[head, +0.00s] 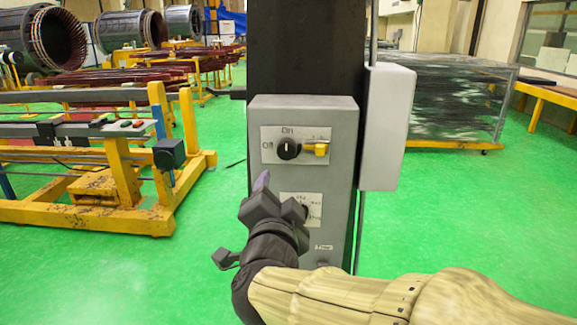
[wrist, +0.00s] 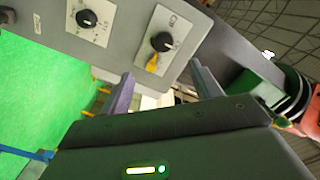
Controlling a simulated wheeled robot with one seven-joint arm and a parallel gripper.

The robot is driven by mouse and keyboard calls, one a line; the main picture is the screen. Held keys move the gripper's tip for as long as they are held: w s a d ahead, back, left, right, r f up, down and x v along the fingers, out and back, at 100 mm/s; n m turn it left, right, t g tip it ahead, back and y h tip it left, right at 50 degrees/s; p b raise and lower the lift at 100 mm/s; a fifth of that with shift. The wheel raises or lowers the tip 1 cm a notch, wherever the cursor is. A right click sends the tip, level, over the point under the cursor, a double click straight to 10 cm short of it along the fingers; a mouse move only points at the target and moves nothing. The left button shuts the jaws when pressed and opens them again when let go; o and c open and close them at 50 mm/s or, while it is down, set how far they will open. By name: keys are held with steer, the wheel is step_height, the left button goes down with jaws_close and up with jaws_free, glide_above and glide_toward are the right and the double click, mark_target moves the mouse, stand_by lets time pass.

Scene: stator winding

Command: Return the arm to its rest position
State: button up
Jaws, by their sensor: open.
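My arm reaches in from the lower right of the head view, and my gripper (head: 262,185) is in front of a grey control box (head: 345,130) on a dark column. In the wrist view my gripper (wrist: 160,95) has its two fingers apart with nothing held between them. The box carries a black knob (head: 289,148) beside an "Off" label and a yellow switch (head: 316,149). A lower knob is partly hidden by my gripper in the head view. The wrist view shows two black knobs, one (wrist: 161,42) near the fingers and the other (wrist: 86,18) further left.
A white box (head: 387,125) is fixed to the right of the column. A yellow-framed bench (head: 120,170) stands at left. A wrapped crate (head: 450,100) and a yellow table (head: 550,95) are at right.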

steer(key=s+d+f+n+g+y, duration=0.1)
steer(key=d+f+n+g, duration=0.35)
steer(key=f, duration=0.65)
steer(key=s+d+f+n+g+y, duration=0.1)
steer(key=d+f+n+g, duration=0.4)
steer(key=f, duration=0.6)
steer(key=s+d+f+g+h, duration=0.1)
steer(key=s+d+f+g, duration=0.45)
steer(key=s+d, duration=0.2)
step_height(320, 180, up, 14)
steer(key=d+p, duration=0.1)
steer(key=p, duration=1.4)
steer(key=shift+s+d+n+h, duration=0.25)
steer(key=shift+s+n+h, duration=0.05)
steer(key=shift+n, duration=0.05)
